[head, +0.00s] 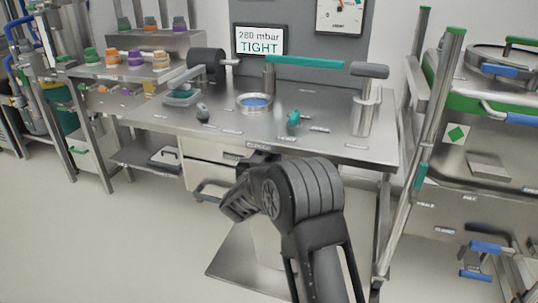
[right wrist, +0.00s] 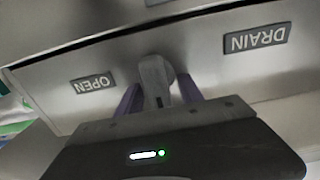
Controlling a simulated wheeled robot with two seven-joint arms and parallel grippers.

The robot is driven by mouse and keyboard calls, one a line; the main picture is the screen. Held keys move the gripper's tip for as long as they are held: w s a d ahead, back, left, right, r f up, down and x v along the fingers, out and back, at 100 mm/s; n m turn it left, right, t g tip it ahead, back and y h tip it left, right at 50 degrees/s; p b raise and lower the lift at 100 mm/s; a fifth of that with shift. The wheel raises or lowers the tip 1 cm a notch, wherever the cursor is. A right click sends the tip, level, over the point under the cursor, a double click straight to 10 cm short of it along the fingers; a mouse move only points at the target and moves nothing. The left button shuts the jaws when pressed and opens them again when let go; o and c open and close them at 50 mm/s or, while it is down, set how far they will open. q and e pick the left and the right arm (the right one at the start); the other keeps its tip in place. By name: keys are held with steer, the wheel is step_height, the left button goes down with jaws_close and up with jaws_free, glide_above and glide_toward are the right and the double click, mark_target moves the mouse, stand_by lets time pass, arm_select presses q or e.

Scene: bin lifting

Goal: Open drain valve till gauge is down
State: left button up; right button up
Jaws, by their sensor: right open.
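In the right wrist view, a grey drain valve lever (right wrist: 155,72) stands out from a metal face, between an OPEN label (right wrist: 92,84) and a DRAIN label (right wrist: 257,39), both upside down. My right gripper (right wrist: 158,98) is open, its two purplish fingers on either side of the lever; contact cannot be told. In the head view my right arm hides the valve. The round gauge (head: 339,14) is cut off at the top of that view. The display (head: 259,41) reads 280 mbar TIGHT. My left gripper is out of view.
A rack with coloured knobs stands at left, a green-trimmed steel frame (head: 446,75) at right. The floor in front is mostly clear.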

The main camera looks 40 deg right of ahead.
steer(key=shift+c, duration=0.3)
jaws_close()
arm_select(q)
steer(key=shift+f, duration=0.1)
